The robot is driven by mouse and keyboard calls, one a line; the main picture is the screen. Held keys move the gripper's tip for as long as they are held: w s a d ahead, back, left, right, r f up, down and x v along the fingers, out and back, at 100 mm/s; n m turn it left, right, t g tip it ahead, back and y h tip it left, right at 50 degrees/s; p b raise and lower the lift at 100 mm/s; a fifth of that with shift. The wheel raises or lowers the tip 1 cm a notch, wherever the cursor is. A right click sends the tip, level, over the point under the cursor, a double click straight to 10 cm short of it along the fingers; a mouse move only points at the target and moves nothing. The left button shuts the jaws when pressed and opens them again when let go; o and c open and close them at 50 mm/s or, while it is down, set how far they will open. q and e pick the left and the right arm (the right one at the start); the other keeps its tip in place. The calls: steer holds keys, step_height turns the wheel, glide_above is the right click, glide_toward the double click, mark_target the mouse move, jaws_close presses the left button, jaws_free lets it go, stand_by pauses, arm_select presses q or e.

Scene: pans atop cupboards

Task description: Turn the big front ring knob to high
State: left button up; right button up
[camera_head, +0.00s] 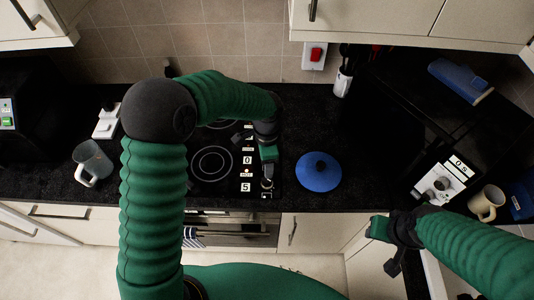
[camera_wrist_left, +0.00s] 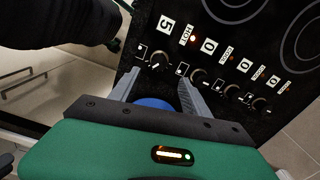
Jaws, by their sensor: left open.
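The black hob with ring markings (camera_head: 212,163) is set in the dark counter. In the left wrist view, several small knobs run in a row along it. The front knob (camera_wrist_left: 157,60) stands beside a label reading 5, near a lit red light by a HOT label; the other labels read 0. My left gripper (camera_head: 267,182) is over the hob's right side. In the wrist view its fingers (camera_wrist_left: 159,80) are apart and empty, with the front knob just beyond the tips. Contact cannot be told. My right gripper (camera_head: 382,232) is low at the right, its jaws unclear.
A blue round lid (camera_head: 318,172) sits right of the hob, close to my left gripper. A grey mug (camera_head: 92,163) stands at the left. A cream mug (camera_head: 487,203) and a dark appliance with a control panel (camera_head: 441,182) are at the right. Cupboards hang above.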

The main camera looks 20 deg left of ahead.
arm_select(q)
step_height(320, 180, up, 6)
steer(key=shift+f, duration=0.1)
stand_by(0.4)
